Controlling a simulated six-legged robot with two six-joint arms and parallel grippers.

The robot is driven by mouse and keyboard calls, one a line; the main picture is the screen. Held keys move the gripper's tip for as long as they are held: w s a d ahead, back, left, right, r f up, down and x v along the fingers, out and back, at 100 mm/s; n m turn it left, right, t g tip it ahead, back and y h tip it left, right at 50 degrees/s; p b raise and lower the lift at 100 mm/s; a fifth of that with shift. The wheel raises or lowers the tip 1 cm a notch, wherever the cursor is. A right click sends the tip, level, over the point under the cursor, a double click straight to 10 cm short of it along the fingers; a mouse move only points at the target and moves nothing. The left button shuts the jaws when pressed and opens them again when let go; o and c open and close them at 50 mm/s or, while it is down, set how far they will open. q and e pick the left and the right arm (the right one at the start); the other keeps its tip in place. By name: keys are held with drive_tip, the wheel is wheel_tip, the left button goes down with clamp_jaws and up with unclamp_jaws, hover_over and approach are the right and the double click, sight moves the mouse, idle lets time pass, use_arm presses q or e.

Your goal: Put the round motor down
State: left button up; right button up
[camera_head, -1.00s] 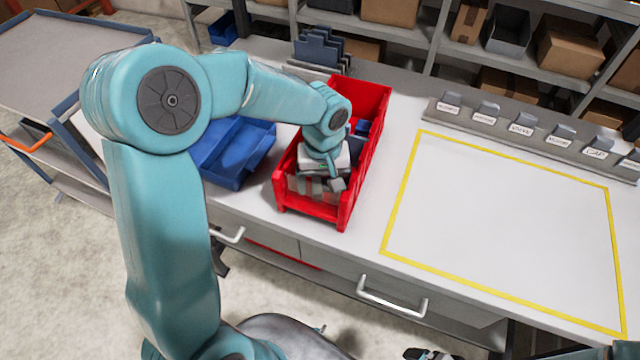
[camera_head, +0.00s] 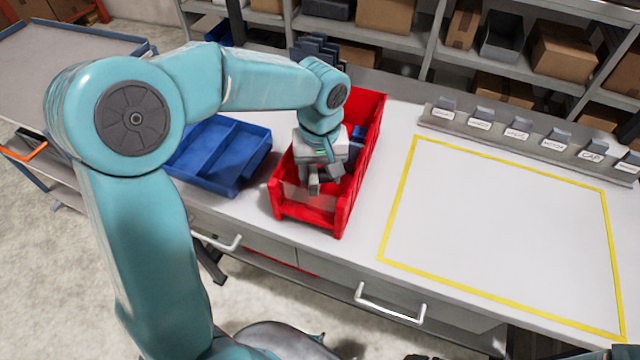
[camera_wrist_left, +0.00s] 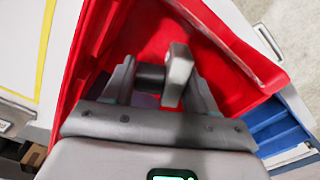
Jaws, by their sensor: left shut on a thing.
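My left gripper (camera_head: 324,178) is over the front half of the red bin (camera_head: 361,180), pointing down. In the left wrist view the gripper (camera_wrist_left: 152,80) is shut on a dark, short cylinder, the round motor (camera_wrist_left: 150,74). The motor sits between the two grey fingers, with red bin wall around and behind them. In the head view the fingers and wrist hide the motor. Whether it touches the bin floor I cannot tell. Of my right side, only a dark sliver shows at the bottom edge.
A blue divided tray (camera_head: 222,152) stands left of the red bin. A yellow-outlined area (camera_head: 505,215) on the white bench to the right is empty. A labelled rail (camera_head: 530,139) runs behind it. Shelves with cardboard boxes (camera_head: 570,52) stand at the back.

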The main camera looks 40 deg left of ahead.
sight(320, 174)
use_arm(q)
wheel_tip(320, 174, up, 14)
drive_tip(key=shift+r+p, duration=0.2)
drive_tip(key=shift+p, duration=0.2)
drive_tip(key=shift+s, duration=0.1)
